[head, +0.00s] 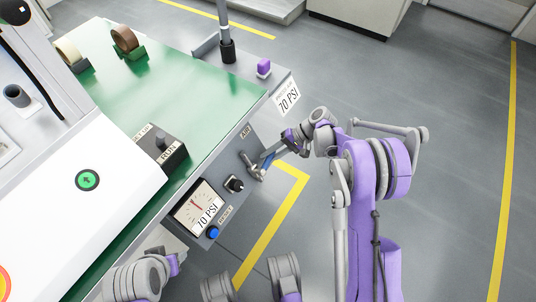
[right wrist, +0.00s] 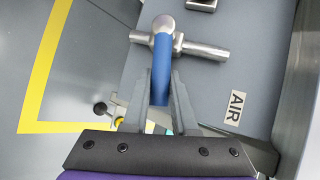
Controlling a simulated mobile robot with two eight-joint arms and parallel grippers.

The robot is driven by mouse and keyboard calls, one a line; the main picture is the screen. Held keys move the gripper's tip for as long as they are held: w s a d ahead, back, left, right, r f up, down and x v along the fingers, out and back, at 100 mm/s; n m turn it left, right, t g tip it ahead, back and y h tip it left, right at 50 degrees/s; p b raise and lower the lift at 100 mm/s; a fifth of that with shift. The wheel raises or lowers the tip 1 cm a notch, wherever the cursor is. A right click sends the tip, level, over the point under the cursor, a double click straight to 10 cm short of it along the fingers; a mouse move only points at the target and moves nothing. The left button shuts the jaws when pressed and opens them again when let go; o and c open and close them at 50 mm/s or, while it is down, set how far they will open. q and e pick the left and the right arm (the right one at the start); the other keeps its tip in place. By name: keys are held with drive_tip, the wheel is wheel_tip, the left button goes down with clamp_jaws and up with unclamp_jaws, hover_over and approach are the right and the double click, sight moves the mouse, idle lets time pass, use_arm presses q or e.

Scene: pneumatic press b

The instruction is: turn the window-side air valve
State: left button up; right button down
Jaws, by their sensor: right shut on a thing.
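The air valve (right wrist: 165,40) has a metal body with a short cross pipe and a blue lever handle (right wrist: 158,75). It sits on the grey front panel near the AIR label (right wrist: 235,108). In the head view the valve (head: 253,166) is on the panel's side, below the green table top. My right gripper (right wrist: 160,92) has its two fingers on either side of the blue handle and is shut on it. The right gripper (head: 270,158) also shows small at the valve in the head view. Part of my left arm shows at the bottom left, but its fingers are out of view.
A pressure gauge (head: 194,205), a black knob (head: 234,184) and a blue reset button (head: 213,232) are on the panel near the valve. A RUN switch box (head: 160,152) and tape rolls (head: 124,38) are on the green table (head: 190,85). Open floor (head: 420,100) lies to the right.

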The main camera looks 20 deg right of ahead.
drive_tip(key=shift+s+d+f+m+y, duration=0.15)
drive_tip(key=shift+f+m+y, duration=0.15)
drive_tip(key=shift+m, duration=0.15)
drive_tip(key=shift+s+d+f+m+y, duration=0.1)
drive_tip(key=shift+f+m+y, duration=0.2)
drive_tip(key=shift+m, duration=0.15)
drive_tip(key=c, duration=0.7)
unclamp_jaws()
drive_tip(key=p+v, duration=0.2)
drive_tip(key=v, duration=0.8)
drive_tip(key=shift+d+r, duration=0.2)
drive_tip(key=shift+d, duration=0.15)
drive_tip(key=shift+s, duration=0.1)
